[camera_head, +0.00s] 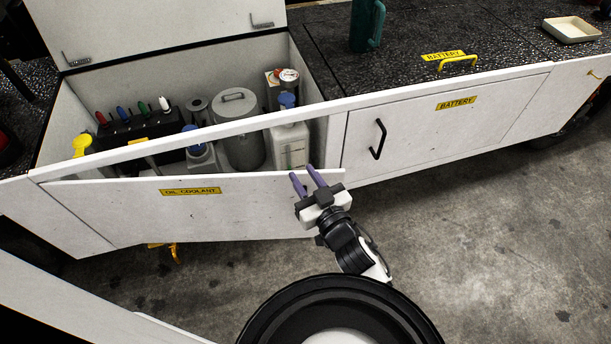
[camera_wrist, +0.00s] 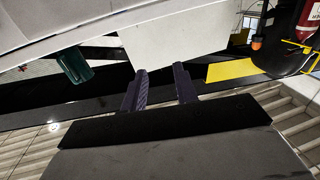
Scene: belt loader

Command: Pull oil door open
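The oil coolant door (camera_head: 240,205) is a white panel with a yellow "OIL COOLANT" label (camera_head: 190,191). In the head view it stands partly open, its right end swung out from the cabinet front. A wedge-shaped gap above it shows the contents. My gripper (camera_head: 308,180) is at the door's right end, its two purple fingers apart with nothing visible between them. In the wrist view the fingers (camera_wrist: 160,78) point at the edge of a white panel (camera_wrist: 180,50). I cannot tell whether they touch it. No handle shows on this door.
The compartment holds a grey canister (camera_head: 240,140), a white bottle (camera_head: 290,145) and several coloured-top items. The shut battery door (camera_head: 430,125) with a black handle (camera_head: 377,139) is to the right. A green jug (camera_head: 366,25) stands on top. Concrete floor (camera_head: 480,240) is clear at right.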

